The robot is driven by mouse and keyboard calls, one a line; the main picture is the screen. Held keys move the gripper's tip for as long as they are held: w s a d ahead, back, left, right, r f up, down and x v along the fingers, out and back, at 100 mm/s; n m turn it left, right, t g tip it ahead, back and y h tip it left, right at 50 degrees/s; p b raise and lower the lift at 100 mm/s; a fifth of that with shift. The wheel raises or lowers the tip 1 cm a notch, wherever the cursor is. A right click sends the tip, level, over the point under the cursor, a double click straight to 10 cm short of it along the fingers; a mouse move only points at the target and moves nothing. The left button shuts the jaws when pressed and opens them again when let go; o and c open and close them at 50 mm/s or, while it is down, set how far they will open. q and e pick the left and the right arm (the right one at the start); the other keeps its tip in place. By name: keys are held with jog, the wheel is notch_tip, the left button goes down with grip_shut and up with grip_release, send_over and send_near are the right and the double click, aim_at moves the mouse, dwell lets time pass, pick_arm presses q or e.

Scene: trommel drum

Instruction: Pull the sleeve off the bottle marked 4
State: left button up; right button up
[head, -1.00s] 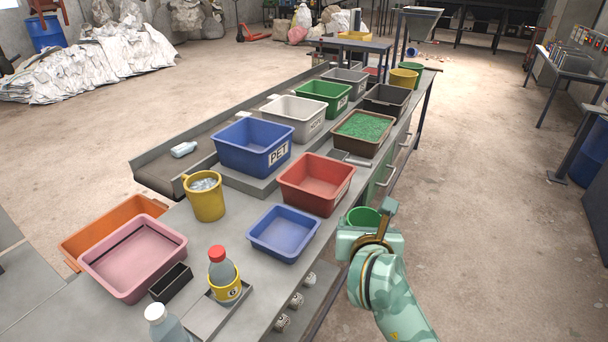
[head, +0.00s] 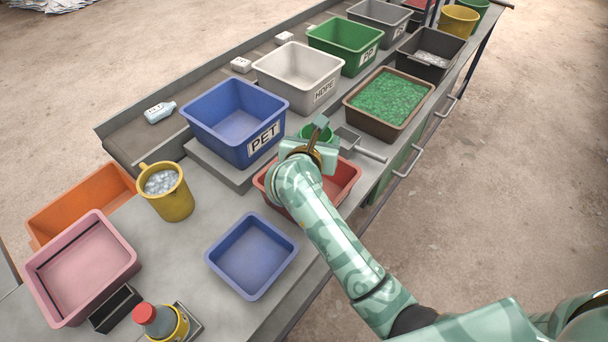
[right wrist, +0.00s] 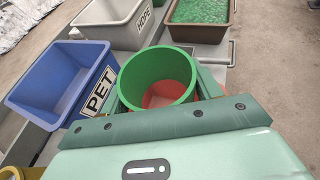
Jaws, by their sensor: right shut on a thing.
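No bottle marked 4 can be made out. My right gripper (head: 318,146) is shut on a green, round, open-topped cylinder (head: 315,131), above the red bin (head: 342,184). In the right wrist view this cylinder (right wrist: 157,75) sits between the fingers, its open end facing the camera. My left gripper is not in view.
The blue PET bin (head: 218,138) and white HDPE bin (head: 290,86) stand behind the gripper. A brown tray of green flakes (head: 352,102) and a scoop (head: 370,153) lie right. A blue tray (head: 276,274), yellow jug (head: 178,208) and pink bin (head: 124,247) are nearer.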

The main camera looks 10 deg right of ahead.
jog(key=shift+w+d+f, duration=0.1)
jog(key=shift+f, duration=0.05)
jog(key=shift+f+b, duration=0.3)
jog(key=shift+b, duration=0.1)
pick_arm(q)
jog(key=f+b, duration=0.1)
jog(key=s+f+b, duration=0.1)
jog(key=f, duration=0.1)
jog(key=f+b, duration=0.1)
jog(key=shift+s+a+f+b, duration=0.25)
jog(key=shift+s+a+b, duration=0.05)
pick_arm(e)
jog(key=f, duration=0.4)
jog(key=shift+s+f, duration=0.2)
jog(key=shift+f, duration=0.15)
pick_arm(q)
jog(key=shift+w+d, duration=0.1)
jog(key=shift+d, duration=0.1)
pick_arm(e)
jog(key=o, duration=0.9)
jog(key=shift+c, duration=0.2)
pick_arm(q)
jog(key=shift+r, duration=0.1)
